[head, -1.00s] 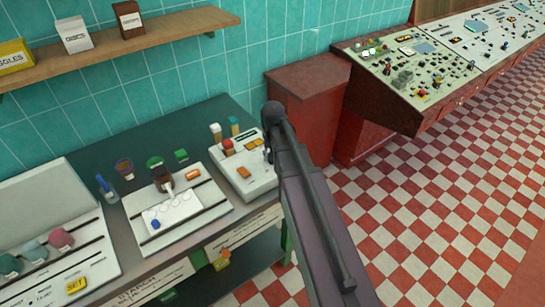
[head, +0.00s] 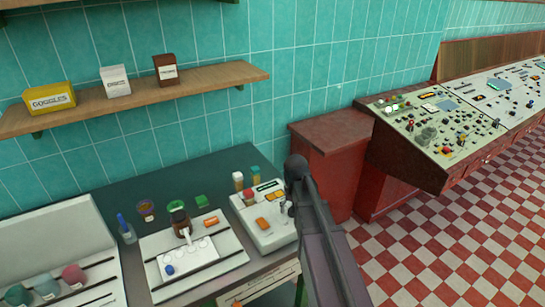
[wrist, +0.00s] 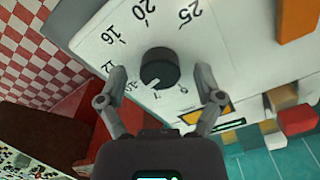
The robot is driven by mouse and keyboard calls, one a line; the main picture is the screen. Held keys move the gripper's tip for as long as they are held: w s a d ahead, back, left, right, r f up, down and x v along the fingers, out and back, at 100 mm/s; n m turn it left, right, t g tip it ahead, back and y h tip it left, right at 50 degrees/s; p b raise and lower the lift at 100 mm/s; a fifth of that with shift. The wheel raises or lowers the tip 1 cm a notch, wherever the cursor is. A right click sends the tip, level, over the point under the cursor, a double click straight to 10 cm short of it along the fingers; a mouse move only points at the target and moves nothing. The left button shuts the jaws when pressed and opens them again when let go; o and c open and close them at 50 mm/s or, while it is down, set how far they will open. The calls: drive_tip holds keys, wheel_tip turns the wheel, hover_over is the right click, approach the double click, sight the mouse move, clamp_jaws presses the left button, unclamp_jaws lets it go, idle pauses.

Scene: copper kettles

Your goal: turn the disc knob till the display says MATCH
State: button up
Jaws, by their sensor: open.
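The dark round disc knob (wrist: 158,64) sits on a white panel in the wrist view, with a pale pointer mark toward its lower left. Printed numbers such as 25, 20 and 16 curve around it. My gripper (wrist: 160,78) is open, one finger on each side of the knob; I cannot tell whether either touches it. The white device (head: 251,231) stands at the bench's right end in the head view, where my arm hides part of it. Its small display (head: 267,186) also shows as a greenish strip in the wrist view (wrist: 229,126); its text is unreadable.
A white tray (head: 230,258) with a bottle and small items is left of the device on the dark bench (head: 110,195). Orange, white, red and green blocks stand around the device. A shelf (head: 205,86) is above; a red cabinet (head: 325,160) stands to the right.

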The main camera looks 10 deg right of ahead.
drive_tip(key=n, duration=0.7)
wheel_tip(320, 180, up, 14)
drive_tip(key=p, duration=1.4)
drive_tip(key=s+a+f+m+b, duration=0.2)
drive_tip(key=s+a+f+b, duration=0.1)
drive_tip(key=s, duration=0.3)
drive_tip(key=s+a+f+m+b, duration=0.2)
drive_tip(key=s+a, duration=0.1)
drive_tip(key=s, duration=0.4)
drive_tip(key=w+r+n+p, duration=0.1)
drive_tip(key=w+r+p, duration=0.2)
drive_tip(key=w, duration=0.7)
drive_tip(key=w+r+n+p, duration=0.1)
drive_tip(key=w+r+p, duration=0.2)
drive_tip(key=w, duration=0.6)
drive_tip(key=w+r+n+p, duration=0.1)
drive_tip(key=w+r+p, duration=0.1)
drive_tip(key=w, duration=0.8)
drive_tip(key=shift+w+d+r+p, duration=0.15)
drive_tip(key=shift+w+r+p, duration=0.15)
drive_tip(key=shift+r+p, duration=0.1)
